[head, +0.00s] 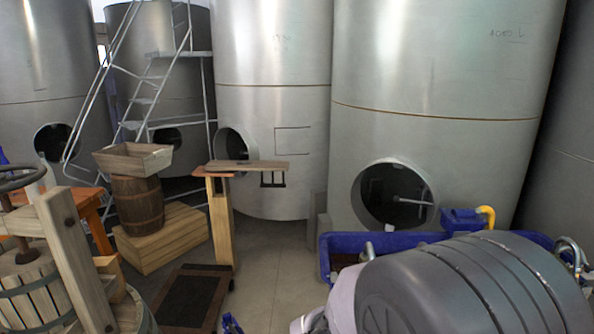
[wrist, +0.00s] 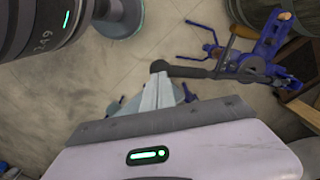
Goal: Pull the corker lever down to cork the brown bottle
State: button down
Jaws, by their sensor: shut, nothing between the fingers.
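The blue floor corker (wrist: 262,48) shows at the upper right of the wrist view, seen from above at a slant. Its dark lever (wrist: 205,72) runs left from the blue frame and ends in a dark knob. My gripper (wrist: 160,82) is shut and empty, its pale fingertips just below the knob in the picture. I cannot tell whether they touch it. In the head view only a small blue piece, perhaps the corker (head: 231,324), shows at the bottom edge. I cannot make out the brown bottle in either view.
A wooden press (head: 75,260) stands at the left in the head view. A barrel (head: 138,206) stands on a wooden crate (head: 160,240). A wooden post (head: 221,225) carries a board. Steel tanks (head: 272,90) line the back.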

jog(key=shift+s+d+f+b, duration=0.15)
jog(key=shift+s+f+b, duration=0.05)
jog(key=shift+f+b, duration=0.5)
jog(key=shift+s+d+f+b, duration=0.1)
jog(key=shift+s+f+b, duration=0.1)
jog(key=shift+f+b, duration=0.5)
jog(key=shift+s+d+f+b, duration=0.1)
jog(key=shift+s+f+b, duration=0.1)
jog(key=shift+f+b, duration=1.05)
jog(key=shift+w, duration=0.1)
jog(key=shift+s+d+f+b, duration=0.1)
jog(key=shift+s+f+b, duration=0.1)
jog(key=shift+f+b, duration=0.5)
jog(key=shift+s+d+f+b, duration=0.1)
jog(key=shift+s+f+b, duration=0.1)
jog(key=shift+f+b, duration=0.45)
